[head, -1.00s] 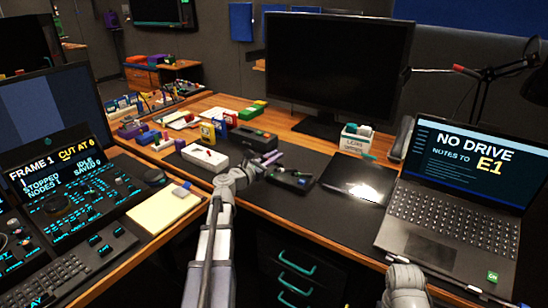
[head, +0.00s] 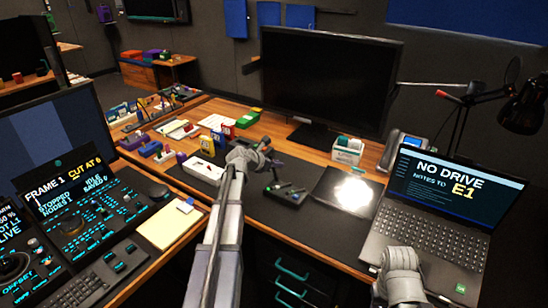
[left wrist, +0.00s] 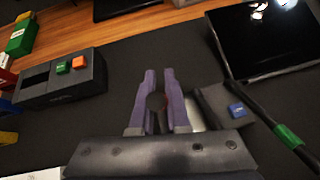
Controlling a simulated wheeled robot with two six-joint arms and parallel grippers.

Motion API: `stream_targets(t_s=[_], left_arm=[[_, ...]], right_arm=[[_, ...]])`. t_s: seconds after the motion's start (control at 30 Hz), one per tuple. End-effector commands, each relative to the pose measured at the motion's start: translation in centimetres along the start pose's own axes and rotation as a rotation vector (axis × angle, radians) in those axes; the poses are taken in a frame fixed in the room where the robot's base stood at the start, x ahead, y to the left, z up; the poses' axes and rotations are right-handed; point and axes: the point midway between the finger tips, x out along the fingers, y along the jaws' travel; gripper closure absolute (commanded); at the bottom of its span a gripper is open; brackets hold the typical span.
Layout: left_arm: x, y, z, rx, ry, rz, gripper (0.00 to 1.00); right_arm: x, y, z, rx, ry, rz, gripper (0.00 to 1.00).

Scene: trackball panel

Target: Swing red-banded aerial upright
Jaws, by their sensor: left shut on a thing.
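My left gripper (head: 276,167) is over the desk, just behind a small black device (head: 282,192). In the left wrist view its purple fingers (left wrist: 158,98) are shut on a dark, round-ended thing with a reddish edge, seen nearly end-on. It looks like the tip of the red-banded aerial (left wrist: 157,102); its tilt is hard to tell. The black device shows there with a blue button (left wrist: 236,111). A second aerial, with a green band (left wrist: 288,136), lies slanting at the right. My right arm shows at the lower right; its fingers are not visible.
A dark box with green and orange buttons (left wrist: 62,88) stands left of the gripper in the wrist view. A glossy black tablet (head: 345,187) lies right of the device, and a laptop (head: 430,225) stands beyond it. A large monitor (head: 328,85) stands behind.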

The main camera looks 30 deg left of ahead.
Motion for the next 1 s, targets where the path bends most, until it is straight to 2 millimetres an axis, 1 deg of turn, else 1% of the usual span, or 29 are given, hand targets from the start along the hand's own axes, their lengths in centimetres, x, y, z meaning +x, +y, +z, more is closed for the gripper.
stream_targets(t_s=[0.03,0.3,0.53,0.93,0.97,1.0], left_arm=[[0.1,0.2,0.8,-0.002,0.029,-0.006,1.0],[1.0,0.3,0.9,-0.016,0.141,-0.022,1.0],[1.2,0.3,0.8,-0.021,0.178,-0.028,1.0],[1.3,0.2,0.8,-0.021,0.181,-0.029,1.0],[1.3,0.2,0.8,-0.021,0.181,-0.029,0.83],[1.3,0.2,0.8,-0.021,0.181,-0.029,0.78]], right_arm=[[-1.1,0.1,0.1,0.0,0.0,0.0,0.5],[-2.7,0.3,0.2,0.0,0.0,0.0,0.5],[-3.1,0.3,0.2,0.001,0.0,0.0,0.5],[-3.1,0.3,0.2,0.001,0.0,0.0,0.5],[-3.1,0.3,0.2,0.001,0.0,0.0,0.5],[-3.1,0.3,0.2,0.001,0.0,0.0,0.5]])
